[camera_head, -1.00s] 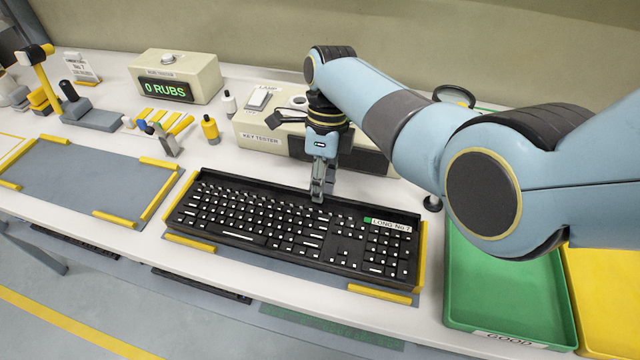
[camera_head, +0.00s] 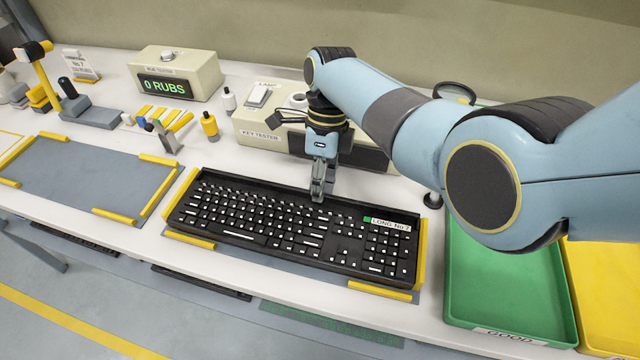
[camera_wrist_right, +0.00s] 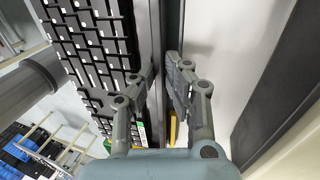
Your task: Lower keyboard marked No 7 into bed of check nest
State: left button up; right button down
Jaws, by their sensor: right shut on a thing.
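The black keyboard (camera_head: 290,232) bears a green and white label reading "LONG No 7" (camera_head: 390,224) at its far right corner. It lies level within the yellow guides of the check nest (camera_head: 379,292), whose grey bed is mostly hidden beneath it. I cannot tell whether its underside touches the bed. My right gripper (camera_head: 318,194) is shut on the middle of its far edge, pointing down. In the right wrist view the fingers (camera_wrist_right: 163,85) stand either side of the dark rim, with the keys (camera_wrist_right: 100,55) to the left. My left gripper is out of view.
An empty grey mat with yellow guides (camera_head: 85,178) lies at left. A green tray (camera_head: 505,280) and a yellow tray (camera_head: 605,290) stand at right. The key tester (camera_head: 262,135) is behind the gripper. The rub tester (camera_head: 175,78) reads "0 RUBS".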

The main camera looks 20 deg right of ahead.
jog(key=shift+f, duration=0.3)
dwell(0.4)
jog(key=c, duration=1.3)
grip_release()
notch_tip(320, 180, up, 7)
jog(key=p, duration=0.7)
